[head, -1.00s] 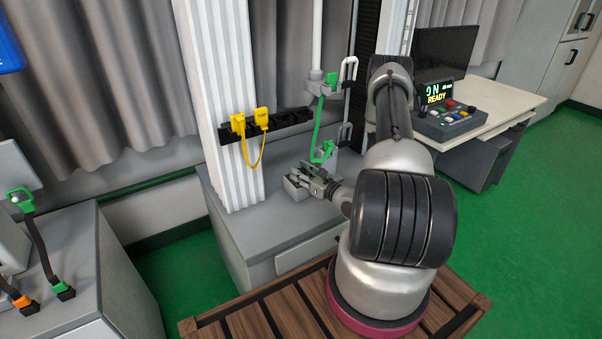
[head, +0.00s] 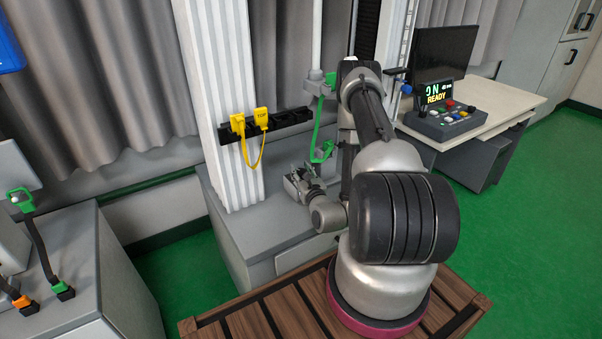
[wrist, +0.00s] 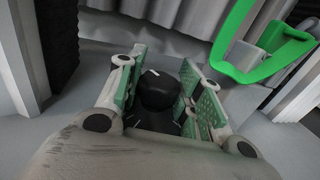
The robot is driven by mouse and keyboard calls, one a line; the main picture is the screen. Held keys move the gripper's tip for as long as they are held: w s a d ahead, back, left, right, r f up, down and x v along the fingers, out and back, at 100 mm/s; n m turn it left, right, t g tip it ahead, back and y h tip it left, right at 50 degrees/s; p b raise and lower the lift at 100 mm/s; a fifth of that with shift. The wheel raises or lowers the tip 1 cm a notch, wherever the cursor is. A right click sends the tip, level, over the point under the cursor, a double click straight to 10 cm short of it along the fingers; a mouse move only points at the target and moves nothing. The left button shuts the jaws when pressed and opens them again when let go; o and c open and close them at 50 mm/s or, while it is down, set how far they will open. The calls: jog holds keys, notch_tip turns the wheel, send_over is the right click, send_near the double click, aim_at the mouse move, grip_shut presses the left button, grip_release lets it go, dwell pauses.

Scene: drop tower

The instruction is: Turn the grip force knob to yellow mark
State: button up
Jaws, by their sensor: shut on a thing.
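The knob (wrist: 157,92) is black and round, with a short white line on its top. It stands between the two green-padded fingers of my gripper (wrist: 163,70) in the wrist view, and they are shut on it. In the head view my gripper (head: 299,182) is low at the grey cabinet top, beside the white column, and hides the knob. I cannot see a yellow mark by the knob in either view.
A green handle (wrist: 262,45) is close on the right in the wrist view. Yellow plugs (head: 261,118) joined by a cable sit in a black rail on the white column (head: 222,100). A desk with a control box (head: 450,118) and a screen reading READY stands at the right.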

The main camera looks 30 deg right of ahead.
aim_at(301, 170)
jog(key=o, duration=1)
notch_tip(301, 170, up, 10)
